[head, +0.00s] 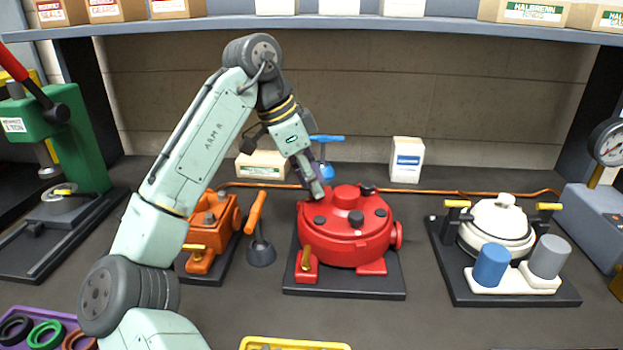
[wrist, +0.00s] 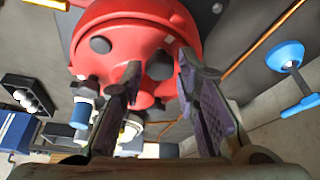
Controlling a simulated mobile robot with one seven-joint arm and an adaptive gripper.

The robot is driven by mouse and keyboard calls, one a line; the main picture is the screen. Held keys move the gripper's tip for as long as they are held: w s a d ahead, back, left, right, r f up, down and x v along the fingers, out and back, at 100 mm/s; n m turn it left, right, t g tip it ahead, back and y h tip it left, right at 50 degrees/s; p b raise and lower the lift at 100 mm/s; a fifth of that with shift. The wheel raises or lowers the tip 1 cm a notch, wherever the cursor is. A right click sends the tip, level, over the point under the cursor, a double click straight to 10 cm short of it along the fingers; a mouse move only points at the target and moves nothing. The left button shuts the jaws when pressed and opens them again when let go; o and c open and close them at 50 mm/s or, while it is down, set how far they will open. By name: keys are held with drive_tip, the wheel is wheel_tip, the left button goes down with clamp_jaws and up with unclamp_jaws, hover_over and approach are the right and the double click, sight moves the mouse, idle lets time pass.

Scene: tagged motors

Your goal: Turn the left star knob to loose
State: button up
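A round red housing (head: 350,240) stands on a dark base plate in the middle of the bench, with several dark knobs on top. A dark knob (head: 320,221) sits at its front left, and a taller one (head: 355,218) is near the middle. My gripper (head: 316,190) points down at the housing's back left. In the wrist view the red housing (wrist: 140,28) fills the top. My gripper (wrist: 160,73) is open, its fingers on either side of a dark knob (wrist: 160,64), with gaps visible. Which knob this is, I cannot tell. No loose marking is readable.
An orange unit (head: 210,235) and an orange-handled tool (head: 258,235) stand left of the housing. A blue-handled tool (head: 325,150) is behind it. A white-lidded pot (head: 497,222) with blue and grey cylinders is at right. A yellow tray (head: 295,343) lies in front.

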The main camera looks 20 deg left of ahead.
clamp_jaws()
drive_tip(key=shift+n, duration=0.7)
drive_tip(key=shift+o, duration=2.1)
unclamp_jaws()
drive_tip(key=shift+r, duration=0.1)
